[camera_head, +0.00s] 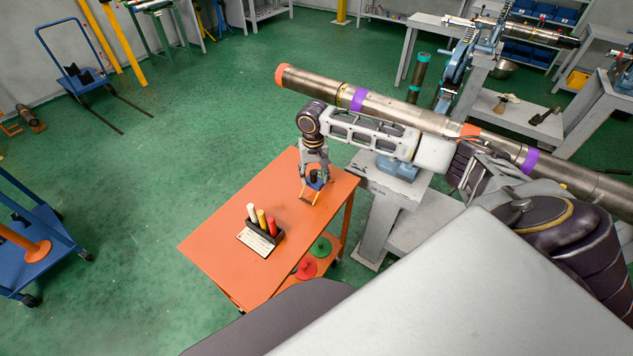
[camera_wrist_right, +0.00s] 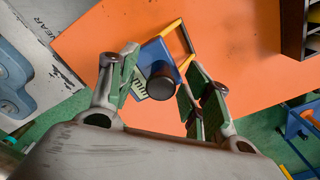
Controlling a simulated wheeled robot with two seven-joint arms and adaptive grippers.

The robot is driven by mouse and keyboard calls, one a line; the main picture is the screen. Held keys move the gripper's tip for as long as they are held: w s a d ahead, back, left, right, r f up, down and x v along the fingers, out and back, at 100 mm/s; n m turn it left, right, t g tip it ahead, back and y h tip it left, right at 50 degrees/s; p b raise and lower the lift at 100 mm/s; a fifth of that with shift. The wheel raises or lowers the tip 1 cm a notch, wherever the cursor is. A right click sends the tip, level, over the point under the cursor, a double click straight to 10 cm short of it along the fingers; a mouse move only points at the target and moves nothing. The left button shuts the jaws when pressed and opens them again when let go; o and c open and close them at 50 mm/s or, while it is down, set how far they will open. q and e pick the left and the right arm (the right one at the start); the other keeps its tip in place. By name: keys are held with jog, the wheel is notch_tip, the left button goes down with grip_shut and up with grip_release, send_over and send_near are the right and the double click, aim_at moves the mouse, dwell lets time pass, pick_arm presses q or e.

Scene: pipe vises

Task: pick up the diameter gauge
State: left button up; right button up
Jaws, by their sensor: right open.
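The diameter gauge (camera_wrist_right: 154,50) is a blue block with a yellow frame, a black round knob and a pale scale. It is at the far right end of the orange table top in the head view (camera_head: 317,183), partly hidden by my gripper. My right gripper (camera_head: 314,172) is over it, pointing down. In the right wrist view my right gripper (camera_wrist_right: 162,78) is open, with green-padded fingers on either side of the gauge's knob. I cannot tell whether a finger touches it. My left gripper does not show.
A black holder with white, yellow and red markers (camera_head: 262,225) stands on the orange table (camera_head: 215,245). A long steel pipe (camera_head: 400,108) on a blue vise runs just behind my right arm. A grey stand (camera_head: 380,215) is close at the table's right.

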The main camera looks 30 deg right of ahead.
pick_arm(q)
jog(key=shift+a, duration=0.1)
pick_arm(e)
jog(key=shift+c, duration=0.6)
jog(key=c, duration=0.5)
jog(key=shift+c, duration=2.2)
grip_shut()
